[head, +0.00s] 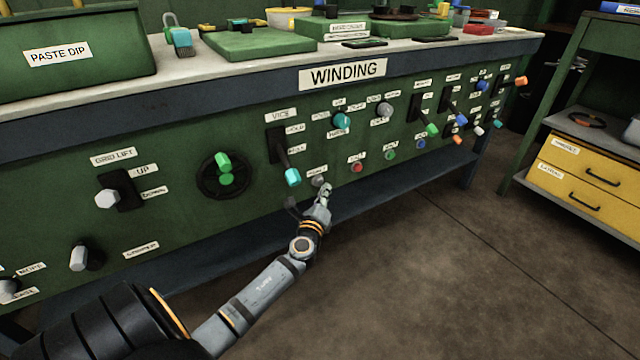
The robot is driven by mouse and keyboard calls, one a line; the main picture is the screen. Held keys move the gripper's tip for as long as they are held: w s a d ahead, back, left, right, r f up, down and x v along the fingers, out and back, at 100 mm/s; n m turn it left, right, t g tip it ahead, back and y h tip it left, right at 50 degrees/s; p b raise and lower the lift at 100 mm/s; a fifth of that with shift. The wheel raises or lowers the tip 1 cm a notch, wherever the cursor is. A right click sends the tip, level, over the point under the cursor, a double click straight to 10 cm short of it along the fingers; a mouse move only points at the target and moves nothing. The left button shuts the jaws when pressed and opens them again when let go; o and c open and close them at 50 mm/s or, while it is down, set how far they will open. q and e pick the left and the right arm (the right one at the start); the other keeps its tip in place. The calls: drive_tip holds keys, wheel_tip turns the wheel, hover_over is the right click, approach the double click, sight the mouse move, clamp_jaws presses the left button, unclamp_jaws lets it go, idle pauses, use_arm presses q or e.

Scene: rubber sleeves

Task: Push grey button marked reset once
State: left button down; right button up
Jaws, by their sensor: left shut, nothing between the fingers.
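A small grey button (317,180) sits low on the green panel front, under a small white label (316,170) whose lettering is too small to read surely. My left gripper (327,187) is shut and empty, its fingertips just right of the grey button and close to the panel. I cannot tell whether the fingertips touch the button or the panel. My right gripper is not in view.
A lever with a cyan knob (292,177) sticks out just left of the grey button. A red button (356,168), a green button (390,154) and a blue button (420,143) lie to the right. The floor in front is clear.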

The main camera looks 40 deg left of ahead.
use_arm(q)
drive_tip(key=shift+a, duration=0.1)
drive_tip(key=shift+w+a, duration=0.2)
drive_tip(key=shift+a, duration=0.1)
drive_tip(key=shift+w+a, duration=0.1)
drive_tip(key=shift+a, duration=0.2)
idle(0.7)
drive_tip(key=shift+s+d, duration=0.3)
drive_tip(key=shift+d, duration=0.4)
drive_tip(key=shift+s+d, duration=0.3)
drive_tip(key=shift+d, duration=0.5)
drive_tip(key=shift+s+d, duration=0.35)
drive_tip(key=shift+d, duration=0.4)
drive_tip(key=shift+s+d, duration=0.3)
drive_tip(key=shift+d, duration=0.5)
